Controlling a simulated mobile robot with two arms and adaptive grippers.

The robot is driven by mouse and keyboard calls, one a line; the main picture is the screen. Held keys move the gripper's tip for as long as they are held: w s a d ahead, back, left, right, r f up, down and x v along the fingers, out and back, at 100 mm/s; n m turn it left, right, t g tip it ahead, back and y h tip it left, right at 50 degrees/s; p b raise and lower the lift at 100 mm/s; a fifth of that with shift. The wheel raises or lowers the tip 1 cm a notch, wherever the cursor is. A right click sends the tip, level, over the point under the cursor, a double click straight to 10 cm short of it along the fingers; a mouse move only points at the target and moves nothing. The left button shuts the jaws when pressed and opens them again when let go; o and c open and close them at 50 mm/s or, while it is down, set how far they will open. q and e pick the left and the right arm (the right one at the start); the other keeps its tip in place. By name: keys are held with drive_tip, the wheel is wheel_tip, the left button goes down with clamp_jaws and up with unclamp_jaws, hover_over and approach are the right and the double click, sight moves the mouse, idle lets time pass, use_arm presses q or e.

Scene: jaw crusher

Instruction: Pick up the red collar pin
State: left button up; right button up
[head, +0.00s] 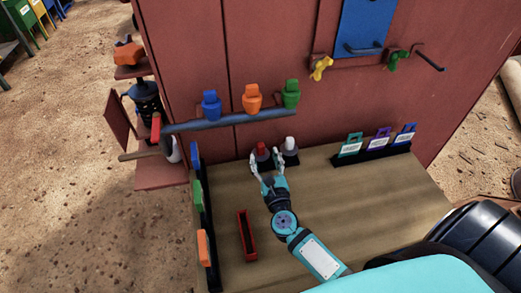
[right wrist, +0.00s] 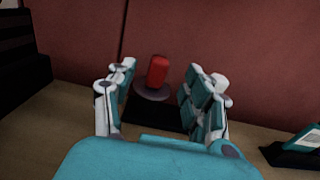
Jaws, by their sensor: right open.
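The red collar pin (head: 262,150) stands upright on a dark holder at the back of the wooden table, against the red wall. In the right wrist view the red pin (right wrist: 158,72) shows as a red cylinder on a round grey collar, between the two fingers and beyond them. My right gripper (head: 267,163) is open, its fingers on either side of the pin's line; I cannot tell whether they touch it. In the right wrist view the gripper (right wrist: 165,95) is spread wide and empty. My left gripper is not in view.
A white-topped pin (head: 290,146) stands just right of the red one. A red tray (head: 246,236) lies on the table (head: 345,220). Tagged padlocks (head: 377,142) stand at the back right. Coloured pieces (head: 198,194) line the left edge. Blue, orange and green plugs (head: 252,98) hang above.

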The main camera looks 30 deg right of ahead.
sight(262, 148)
drive_tip(key=x, duration=0.6)
clamp_jaws()
idle(0.3)
